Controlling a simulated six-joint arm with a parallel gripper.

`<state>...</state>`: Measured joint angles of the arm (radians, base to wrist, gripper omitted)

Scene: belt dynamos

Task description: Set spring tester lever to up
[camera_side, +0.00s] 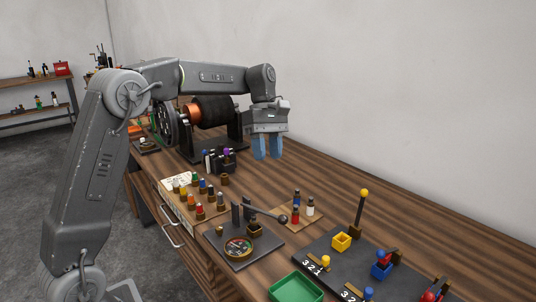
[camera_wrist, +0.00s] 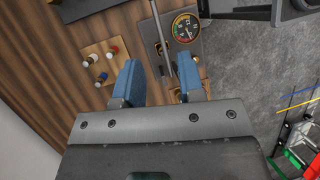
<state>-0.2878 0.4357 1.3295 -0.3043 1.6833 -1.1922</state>
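The spring tester is a dark base plate (camera_side: 262,249) with a round dial gauge (camera_side: 238,247) and a dark upright bracket. Its lever (camera_side: 262,213) is a thin grey rod running from the bracket to a dark ball (camera_side: 283,219), sloping slightly down toward the ball. In the wrist view the gauge (camera_wrist: 186,27) is at the top, and the lever (camera_wrist: 161,38) runs down the picture toward the gap between my fingers. My gripper (camera_side: 268,150) has two blue fingers spread apart, empty, well above the bench behind the tester. The wrist view shows the gripper (camera_wrist: 160,85) open too.
A wooden board with several small bottles (camera_side: 310,208) stands close beside the lever ball. A rack of coloured bottles (camera_side: 197,196) lies left of the tester. A dark panel (camera_side: 330,250) with coloured levers and a green tray (camera_side: 296,288) are nearer the camera. The dynamo (camera_side: 210,111) stands behind.

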